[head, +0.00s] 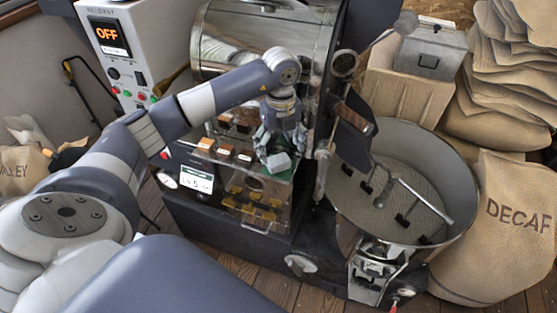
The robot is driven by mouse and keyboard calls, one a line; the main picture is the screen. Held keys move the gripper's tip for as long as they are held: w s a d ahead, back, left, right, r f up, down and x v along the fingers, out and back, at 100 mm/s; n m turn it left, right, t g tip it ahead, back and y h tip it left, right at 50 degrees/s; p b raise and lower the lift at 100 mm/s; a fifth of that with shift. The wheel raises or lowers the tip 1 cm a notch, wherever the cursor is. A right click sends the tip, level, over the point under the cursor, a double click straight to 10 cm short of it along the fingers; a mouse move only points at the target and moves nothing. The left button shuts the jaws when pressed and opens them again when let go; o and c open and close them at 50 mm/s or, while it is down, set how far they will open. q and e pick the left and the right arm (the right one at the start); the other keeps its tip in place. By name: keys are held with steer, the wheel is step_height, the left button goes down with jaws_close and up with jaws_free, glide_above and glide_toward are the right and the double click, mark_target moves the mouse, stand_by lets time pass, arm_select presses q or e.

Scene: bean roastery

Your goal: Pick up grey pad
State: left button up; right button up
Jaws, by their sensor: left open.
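A small light grey block, which looks like the grey pad (279,163), lies near the right end of a row of small blocks on a shelf at the front of the roasting machine. My left gripper (273,153) reaches down from above, with its open fingers right at the grey pad. Its fingers cover part of the pad, and I cannot tell whether they touch it. My right gripper is not in view.
The steel drum (265,40) rises behind. A round cooling tray (455,225) with a lever stands to the right. Burlap sacks (500,220) line the right side.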

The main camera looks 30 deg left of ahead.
mark_target(280, 163)
arm_select(q)
steer(key=shift+w+f, duration=0.1)
steer(key=shift+f, duration=0.2)
step_height(280, 163, down, 4)
steer(key=shift+f+p, duration=0.2)
steer(key=shift+p, duration=1)
steer(key=shift+a+f, duration=0.1)
steer(key=shift+f, duration=0.3)
steer(key=shift+c, duration=1.1)
steer(key=c, duration=0.7)
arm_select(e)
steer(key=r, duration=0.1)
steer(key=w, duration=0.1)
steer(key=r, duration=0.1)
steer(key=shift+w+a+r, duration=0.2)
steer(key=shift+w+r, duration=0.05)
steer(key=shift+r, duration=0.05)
